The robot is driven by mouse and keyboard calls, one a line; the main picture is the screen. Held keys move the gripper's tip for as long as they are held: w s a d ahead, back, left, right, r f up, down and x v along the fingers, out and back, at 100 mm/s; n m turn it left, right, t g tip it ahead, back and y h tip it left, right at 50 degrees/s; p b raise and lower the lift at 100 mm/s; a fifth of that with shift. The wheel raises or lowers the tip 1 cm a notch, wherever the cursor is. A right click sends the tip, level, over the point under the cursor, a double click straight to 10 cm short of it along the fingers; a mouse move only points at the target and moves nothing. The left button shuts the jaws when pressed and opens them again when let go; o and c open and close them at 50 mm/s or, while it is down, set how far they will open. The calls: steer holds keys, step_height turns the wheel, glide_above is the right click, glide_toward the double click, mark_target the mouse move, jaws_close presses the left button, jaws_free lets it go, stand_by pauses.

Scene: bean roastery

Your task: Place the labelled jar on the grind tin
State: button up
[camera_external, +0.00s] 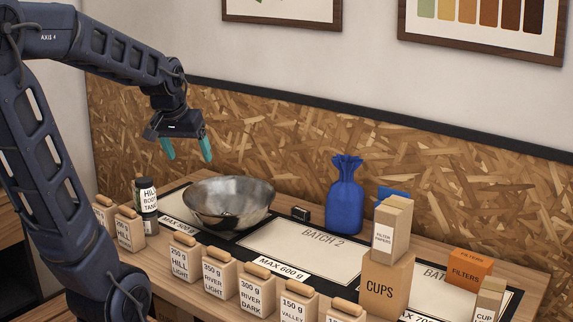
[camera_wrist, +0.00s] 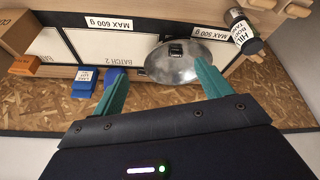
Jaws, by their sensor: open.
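The labelled jar (camera_external: 146,195) is a dark cylinder with a white label reading HILL, BODY, TANG. It stands upright at the left end of the table, left of the metal bowl. A dark grey cylindrical part (camera_external: 149,226) shows directly below its label; I cannot tell whether this is the grind tin or part of the jar. The jar also shows at the upper right of the wrist view (camera_wrist: 242,31). My gripper (camera_external: 188,155) is open and empty, with teal fingers pointing down, above and right of the jar. Its fingers also show in the wrist view (camera_wrist: 160,76).
A metal bowl (camera_external: 229,203) sits below and right of my gripper. Labelled bean packs (camera_external: 186,259) line the front edge. A blue bag (camera_external: 345,199), a cups box (camera_external: 386,282) and an orange filters box (camera_external: 469,268) stand farther right. The Batch 2 panel (camera_external: 300,249) is clear.

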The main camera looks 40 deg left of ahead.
steer(key=s+d+r+m, duration=0.2)
steer(key=s+d+m, duration=0.2)
steer(key=s+d, duration=0.7)
steer(key=shift+s+d+r+h, duration=0.15)
steer(key=shift+s+d+h, duration=0.2)
steer(key=shift+d, duration=0.6)
steer(key=shift+w, duration=0.1)
